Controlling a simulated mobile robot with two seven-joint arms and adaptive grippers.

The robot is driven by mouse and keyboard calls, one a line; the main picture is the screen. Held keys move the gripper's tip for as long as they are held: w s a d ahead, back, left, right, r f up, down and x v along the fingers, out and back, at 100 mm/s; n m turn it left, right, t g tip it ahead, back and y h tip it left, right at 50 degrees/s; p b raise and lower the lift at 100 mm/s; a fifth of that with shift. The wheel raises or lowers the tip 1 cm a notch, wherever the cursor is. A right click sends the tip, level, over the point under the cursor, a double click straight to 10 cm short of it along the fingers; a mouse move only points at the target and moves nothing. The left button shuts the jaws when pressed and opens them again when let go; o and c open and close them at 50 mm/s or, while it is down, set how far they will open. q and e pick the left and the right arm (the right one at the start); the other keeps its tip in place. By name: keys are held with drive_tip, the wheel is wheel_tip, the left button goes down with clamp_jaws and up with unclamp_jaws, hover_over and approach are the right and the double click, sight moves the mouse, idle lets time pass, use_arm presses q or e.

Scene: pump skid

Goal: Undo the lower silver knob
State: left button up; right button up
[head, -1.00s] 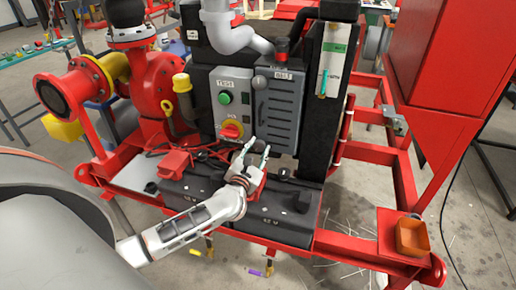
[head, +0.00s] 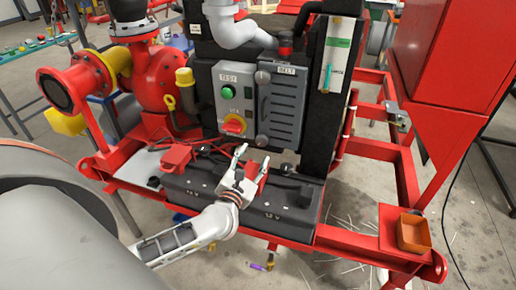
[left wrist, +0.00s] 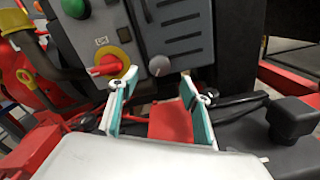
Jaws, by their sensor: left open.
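The lower silver knob (head: 262,141) is a small round grey knob at the bottom left corner of the slatted grey BELT cover (head: 286,108). The upper silver knob (head: 262,78) is near the cover's top left. My left gripper (head: 252,156) is open and empty, just below and in front of the lower knob, apart from it. In the left wrist view the lower knob (left wrist: 159,66) shows beyond and between the two open fingers (left wrist: 158,88). The upper knob is out of that view. My right gripper is not in view.
Left of the cover is a grey box (head: 232,98) with a green button and a red-and-yellow switch. A black battery (head: 285,210) with red clamps and cables lies below the gripper. An orange bin (head: 412,234) sits on the red frame at right.

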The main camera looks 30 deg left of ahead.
use_arm(q)
drive_tip(key=shift+v, duration=2.05)
